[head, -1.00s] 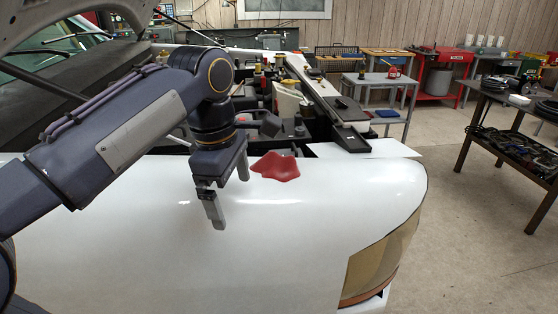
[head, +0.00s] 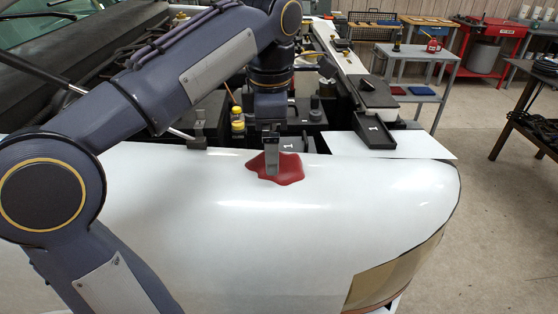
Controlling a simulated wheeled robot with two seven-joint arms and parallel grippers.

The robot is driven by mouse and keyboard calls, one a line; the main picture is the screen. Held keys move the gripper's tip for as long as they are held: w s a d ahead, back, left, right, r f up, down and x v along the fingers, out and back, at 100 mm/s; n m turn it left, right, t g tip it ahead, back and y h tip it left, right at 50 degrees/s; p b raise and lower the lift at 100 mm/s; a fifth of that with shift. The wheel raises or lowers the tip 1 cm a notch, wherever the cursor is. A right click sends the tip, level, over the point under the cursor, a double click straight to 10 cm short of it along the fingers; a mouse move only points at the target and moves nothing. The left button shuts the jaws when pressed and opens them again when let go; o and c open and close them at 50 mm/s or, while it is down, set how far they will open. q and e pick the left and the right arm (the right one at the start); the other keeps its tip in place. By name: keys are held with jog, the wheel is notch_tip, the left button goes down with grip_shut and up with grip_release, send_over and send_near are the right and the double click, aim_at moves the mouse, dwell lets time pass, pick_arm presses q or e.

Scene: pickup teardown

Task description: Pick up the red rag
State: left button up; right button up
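The red rag (head: 291,171) lies crumpled on the white fender (head: 330,205), close to the edge of the engine bay. My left gripper (head: 271,171) points down right over the rag, and its fingertip overlaps the rag in the head view. The fingers line up one behind the other, so I cannot tell whether they are open or shut, or whether they touch the cloth. The gripper hides part of the rag's middle. My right gripper is not in view.
The open engine bay (head: 300,112) lies just behind the rag, with a small yellow bottle (head: 238,119) in it. A dark tray (head: 359,130) sits to the right of the bay. A grey cart (head: 424,68) and a red bin unit (head: 489,45) stand farther back.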

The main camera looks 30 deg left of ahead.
pick_arm(q)
jog(key=f, duration=0.2)
jog(key=w+f, duration=0.1)
jog(key=f, duration=0.1)
jog(key=shift+a, duration=0.3)
jog(key=shift+s+f, duration=0.1)
jog(key=shift+f, duration=0.45)
jog(key=c, duration=1)
jog(key=shift+r, duration=0.15)
jog(key=shift+r, duration=0.55)
jog(key=w+d+r+p, duration=0.1)
jog(key=w+r+p, duration=0.1)
jog(key=w+r, duration=0.2)
jog(key=w+d+r+p, duration=0.2)
jog(key=w+r, duration=0.1)
jog(key=w, duration=0.1)
jog(key=w+d+r+p, duration=0.2)
jog(key=w+r, duration=0.2)
jog(key=w, duration=0.1)
jog(key=shift+d+r, duration=0.15)
jog(key=shift+r, duration=0.15)
